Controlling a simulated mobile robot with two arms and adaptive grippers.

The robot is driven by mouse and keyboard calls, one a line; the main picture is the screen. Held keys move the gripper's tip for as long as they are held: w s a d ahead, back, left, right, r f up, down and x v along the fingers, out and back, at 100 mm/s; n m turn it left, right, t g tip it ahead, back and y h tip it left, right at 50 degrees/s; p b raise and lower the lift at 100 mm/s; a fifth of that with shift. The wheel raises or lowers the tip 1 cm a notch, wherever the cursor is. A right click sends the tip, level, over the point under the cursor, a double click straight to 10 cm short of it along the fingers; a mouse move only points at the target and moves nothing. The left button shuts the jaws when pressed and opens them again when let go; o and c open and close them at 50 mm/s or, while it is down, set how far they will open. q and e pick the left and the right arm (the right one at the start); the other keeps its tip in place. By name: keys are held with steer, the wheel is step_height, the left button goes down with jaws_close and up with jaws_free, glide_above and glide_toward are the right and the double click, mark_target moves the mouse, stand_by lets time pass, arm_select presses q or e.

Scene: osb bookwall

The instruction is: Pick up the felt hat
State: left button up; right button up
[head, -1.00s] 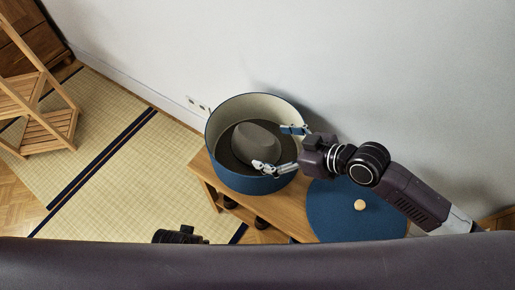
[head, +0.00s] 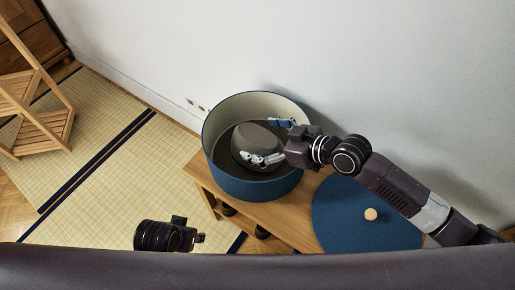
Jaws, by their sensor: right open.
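The grey felt hat (head: 246,136) sits inside a round blue hat box (head: 248,188) with a pale lining. The box is open and stands on a low wooden bench. My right gripper (head: 262,140) reaches in from the right, open, with its fingers spread at the box. One finger is over the near side of the hat, the other beyond its right side near the far rim. I cannot tell whether either finger touches the hat. My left gripper (head: 190,236) is at the bottom left, partly hidden, and its fingers are not clear.
The round blue lid (head: 355,220) with a light wooden knob (head: 370,214) lies on the wooden bench (head: 283,216), right of the box. A white wall (head: 400,80) rises close behind. A wooden folding shelf (head: 40,130) stands at far left. The tatami floor (head: 120,180) between is clear.

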steer(key=shift+w+a+f, duration=0.3)
steer(key=shift+a+f, duration=0.05)
steer(key=shift+a, duration=0.1)
steer(key=shift+c, duration=0.5)
steer(key=c, duration=1.6)
